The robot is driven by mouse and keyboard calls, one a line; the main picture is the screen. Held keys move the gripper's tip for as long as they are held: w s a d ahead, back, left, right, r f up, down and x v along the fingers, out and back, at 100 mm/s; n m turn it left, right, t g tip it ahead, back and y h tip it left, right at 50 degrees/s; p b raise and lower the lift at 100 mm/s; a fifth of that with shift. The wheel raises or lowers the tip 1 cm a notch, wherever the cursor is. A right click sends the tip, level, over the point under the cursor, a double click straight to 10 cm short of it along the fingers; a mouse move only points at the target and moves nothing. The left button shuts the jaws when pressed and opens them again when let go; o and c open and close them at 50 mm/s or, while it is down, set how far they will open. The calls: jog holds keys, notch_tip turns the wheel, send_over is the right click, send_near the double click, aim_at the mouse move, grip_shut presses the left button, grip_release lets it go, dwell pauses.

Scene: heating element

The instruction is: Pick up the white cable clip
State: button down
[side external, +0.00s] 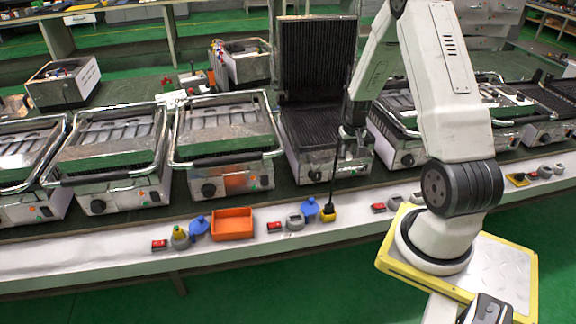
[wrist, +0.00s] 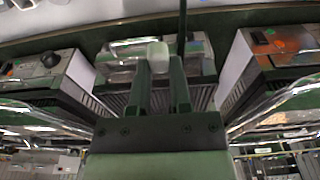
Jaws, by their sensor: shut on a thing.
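My gripper (side external: 350,135) is in front of the open grill (side external: 312,125) in the side external view. In the wrist view its two dark green fingers (wrist: 161,66) stand a little apart, with a small white piece (wrist: 157,53), which looks like the white cable clip, at their tips. The gripper is shut on this clip. In the side external view the clip is too small to make out. A thin dark rod (side external: 333,185) runs from near the gripper down to a yellow block (side external: 328,213); it also shows beside the right finger in the wrist view (wrist: 182,28).
Closed grills (side external: 225,150) stand close on the left, with more on the right. An orange tray (side external: 233,222), blue parts (side external: 310,207) and red switches (side external: 275,226) lie along the white front ledge (side external: 90,262).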

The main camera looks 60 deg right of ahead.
jog(key=shift+s+a+r, duration=0.35)
jog(key=shift+s+a, duration=0.1)
jog(key=shift+s, duration=0.15)
dwell(0.3)
